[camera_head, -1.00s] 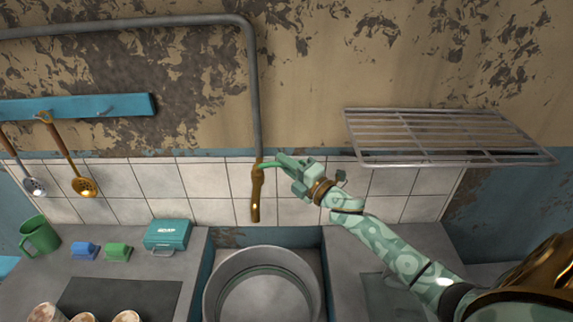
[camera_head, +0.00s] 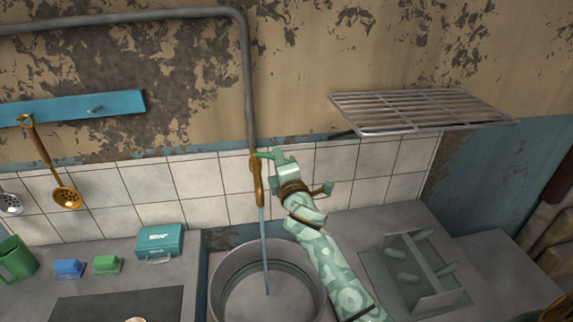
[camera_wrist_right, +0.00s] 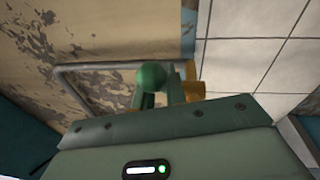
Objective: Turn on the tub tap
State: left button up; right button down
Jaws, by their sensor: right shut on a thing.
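The brass tap (camera_head: 258,182) hangs from the grey pipe on the tiled wall, above the round metal tub (camera_head: 225,287). A thin stream of water (camera_head: 264,245) runs from its spout down into the tub. My right gripper (camera_head: 272,157) is at the top right of the tap, shut on the green tap handle (camera_head: 262,155). In the right wrist view, the handle's round green end (camera_wrist_right: 153,76) shows at the fingers, with brass behind it. My left gripper is not in view.
A wire rack (camera_head: 420,110) juts from the wall at the right. A grey dish holder (camera_head: 415,270) stands on the right counter. A teal soap box (camera_head: 159,243), sponges and a green mug (camera_head: 18,259) are on the left counter. Ladles hang from a blue rail.

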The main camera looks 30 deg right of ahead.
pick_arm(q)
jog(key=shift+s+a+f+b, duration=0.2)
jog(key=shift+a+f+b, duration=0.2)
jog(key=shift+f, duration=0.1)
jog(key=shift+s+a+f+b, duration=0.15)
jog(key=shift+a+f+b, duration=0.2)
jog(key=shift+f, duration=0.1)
pick_arm(e)
jog(key=shift+s+a+m+g+h, duration=0.2)
jog(key=shift+a+m+g+h, duration=0.15)
jog(key=shift+m+h, duration=0.45)
jog(key=c, duration=1.4)
grip_release()
jog(key=shift+c, duration=0.2)
